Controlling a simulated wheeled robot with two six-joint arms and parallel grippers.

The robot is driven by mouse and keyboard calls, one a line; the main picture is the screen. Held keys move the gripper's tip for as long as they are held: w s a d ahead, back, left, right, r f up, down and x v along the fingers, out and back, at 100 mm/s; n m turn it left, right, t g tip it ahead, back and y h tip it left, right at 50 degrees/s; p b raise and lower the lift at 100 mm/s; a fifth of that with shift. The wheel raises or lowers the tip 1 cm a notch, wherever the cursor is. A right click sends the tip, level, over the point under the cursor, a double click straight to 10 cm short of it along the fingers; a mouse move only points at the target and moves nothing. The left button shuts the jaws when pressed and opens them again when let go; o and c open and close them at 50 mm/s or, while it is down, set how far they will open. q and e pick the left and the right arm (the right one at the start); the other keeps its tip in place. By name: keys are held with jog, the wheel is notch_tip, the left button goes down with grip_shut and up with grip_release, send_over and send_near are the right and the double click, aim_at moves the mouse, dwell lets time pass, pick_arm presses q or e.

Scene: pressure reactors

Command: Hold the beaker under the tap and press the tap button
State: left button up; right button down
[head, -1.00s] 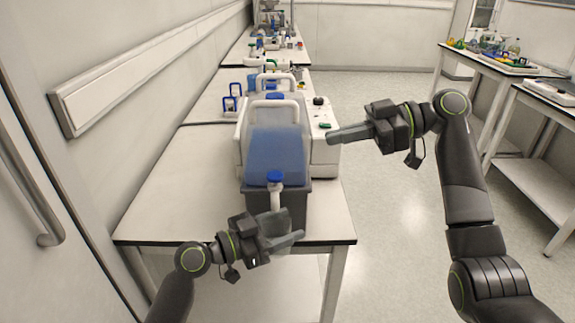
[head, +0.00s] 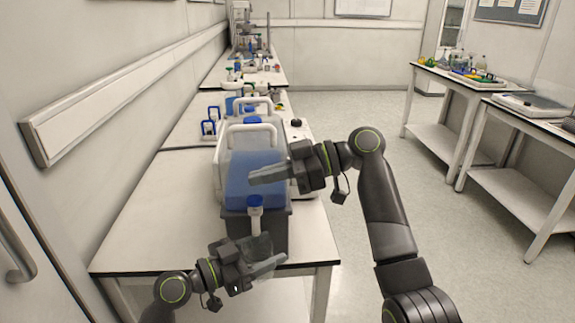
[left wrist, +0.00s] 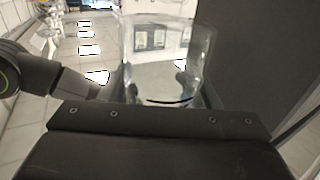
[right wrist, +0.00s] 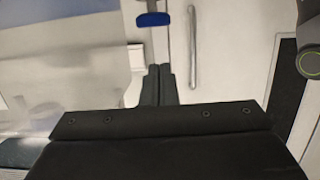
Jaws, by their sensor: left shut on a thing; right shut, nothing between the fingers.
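The beaker (head: 262,246) is clear glass, held by my left gripper (head: 264,266) just below and in front of the tap (head: 255,204). It also fills the upper middle of the left wrist view (left wrist: 165,60) and looks empty. The tap is a white spout with a blue button (head: 255,200) on the front of a canister (head: 250,170) of blue liquid. My right gripper (head: 268,175) is shut and empty, in front of the canister above the tap. Its closed fingers (right wrist: 158,85) show in the right wrist view, apart from a blue piece I cannot identify.
The canister stands on a dark grey box (head: 275,230) near the front end of a white table (head: 150,225). A second white canister (head: 221,160) stands behind it. The table is bare to the left. A wall runs along the left, and open floor (head: 400,180) lies right.

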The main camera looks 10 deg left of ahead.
aim_at(255, 201)
pick_arm(q)
jog(key=shift+d, duration=0.1)
pick_arm(e)
jog(key=f, duration=0.3)
jog(key=shift+w+d, duration=0.1)
jog(key=shift+d, duration=0.15)
jog(key=shift+f, duration=0.1)
